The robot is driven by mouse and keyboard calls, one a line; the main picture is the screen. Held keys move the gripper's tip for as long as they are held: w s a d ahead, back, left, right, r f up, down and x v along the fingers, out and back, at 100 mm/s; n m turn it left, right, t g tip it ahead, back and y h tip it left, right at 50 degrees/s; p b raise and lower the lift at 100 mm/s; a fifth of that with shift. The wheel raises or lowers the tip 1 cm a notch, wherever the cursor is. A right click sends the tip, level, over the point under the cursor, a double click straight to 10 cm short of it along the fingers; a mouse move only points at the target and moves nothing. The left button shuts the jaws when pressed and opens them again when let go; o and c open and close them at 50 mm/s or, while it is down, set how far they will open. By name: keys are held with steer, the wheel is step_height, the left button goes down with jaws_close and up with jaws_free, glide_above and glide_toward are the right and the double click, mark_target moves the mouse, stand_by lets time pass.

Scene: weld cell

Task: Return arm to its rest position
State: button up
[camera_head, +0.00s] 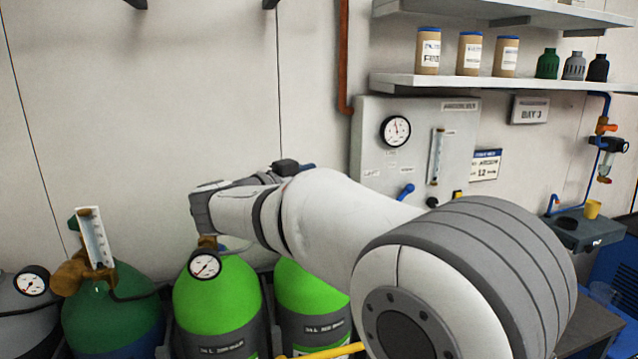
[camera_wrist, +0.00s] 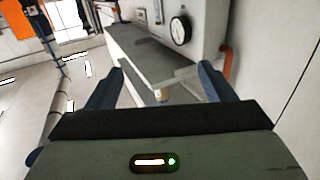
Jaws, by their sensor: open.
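My gripper (camera_wrist: 160,78) is open in the wrist view, its two dark blue fingers spread apart with nothing held between them. Beyond the fingers are a grey panel and a round white gauge (camera_wrist: 180,30). In the head view my white and grey arm reaches from the lower right toward the left. Its far end is in front of the wall, above the bright green cylinder (camera_head: 217,300). The fingers cannot be made out there.
A dark green cylinder (camera_head: 110,310) with a valve and flow tube stands at left. Another bright green cylinder (camera_head: 305,300) is partly behind my arm. A wall panel (camera_head: 372,130) with a gauge is behind the arm, below a shelf (camera_head: 500,83) holding tubs and caps.

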steer(key=w+d+r+n+t+y, duration=0.2)
steer(key=w+r+n+t+y, duration=0.1)
steer(key=n+t+y, duration=0.3)
steer(key=s+d+f+n+g+y, duration=0.1)
steer(key=s+d+f+g, duration=0.3)
steer(key=s+f, duration=0.5)
steer(key=s+d+f+n+g+y, duration=0.1)
steer(key=s+d+f+g+y, duration=0.3)
steer(key=s+f, duration=0.5)
steer(key=s+d+f+n+g+y, duration=0.1)
steer(key=s+d+f+g+y, duration=0.1)
steer(key=s+d+f+g, duration=0.3)
steer(key=s+f+g, duration=0.1)
steer(key=s+f, duration=0.3)
steer(key=s, duration=0.3)
steer(key=shift+s+f+n+g, duration=0.3)
steer(key=shift+s+n+g, duration=0.05)
steer(key=shift+n+g, duration=0.05)
steer(key=shift+c, duration=0.2)
